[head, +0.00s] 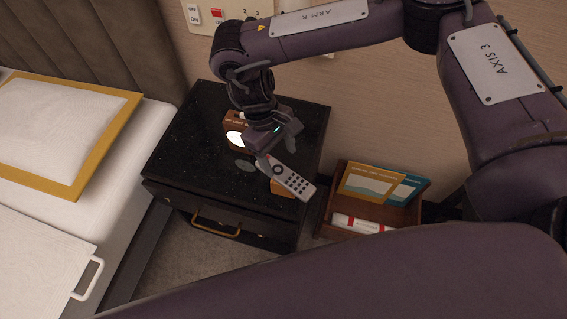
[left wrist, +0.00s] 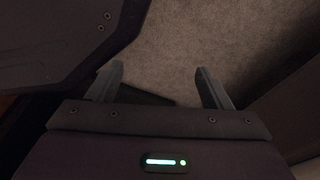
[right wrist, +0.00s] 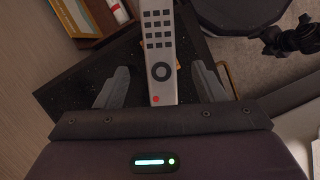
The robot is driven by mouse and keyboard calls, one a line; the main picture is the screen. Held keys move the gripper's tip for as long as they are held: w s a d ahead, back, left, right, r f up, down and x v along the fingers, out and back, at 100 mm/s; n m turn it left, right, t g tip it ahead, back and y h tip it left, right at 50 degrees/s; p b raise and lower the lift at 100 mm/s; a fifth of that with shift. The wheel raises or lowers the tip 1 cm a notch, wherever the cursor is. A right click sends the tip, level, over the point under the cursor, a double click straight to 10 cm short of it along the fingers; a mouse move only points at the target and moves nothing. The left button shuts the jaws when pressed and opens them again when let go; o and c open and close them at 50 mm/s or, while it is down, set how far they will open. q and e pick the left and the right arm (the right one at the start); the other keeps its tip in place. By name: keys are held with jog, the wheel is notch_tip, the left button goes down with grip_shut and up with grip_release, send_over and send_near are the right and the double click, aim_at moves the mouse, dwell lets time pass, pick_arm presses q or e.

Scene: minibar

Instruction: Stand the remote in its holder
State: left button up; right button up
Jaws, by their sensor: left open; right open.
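A grey remote (head: 294,182) with dark buttons is over the front right of the black bedside cabinet, tilted. An orange-brown block, seemingly the holder (head: 282,189), shows just below it, mostly hidden. I cannot tell whether the remote is seated in it. My right gripper (head: 278,151) is open at the remote's near end. In the right wrist view the remote (right wrist: 158,45) runs between the two spread fingers, with gaps on both sides. My left gripper (left wrist: 160,88) is open and empty above carpet, outside the head view.
A wooden crate (head: 325,215) with books and a white-red tube stands to the right. A bed (head: 60,200) is at left.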

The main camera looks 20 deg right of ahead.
aim_at(273, 167)
pick_arm(q)
jog(key=shift+s+a+f+p, duration=0.1)
jog(key=shift+s+f+p, duration=0.1)
jog(key=shift+s, duration=0.35)
jog(key=shift+s+a+f+p, duration=0.1)
jog(key=shift+s+p, duration=0.05)
jog(key=shift+s, duration=0.35)
pick_arm(e)
jog(key=v, duration=0.6)
jog(key=shift+r, duration=0.35)
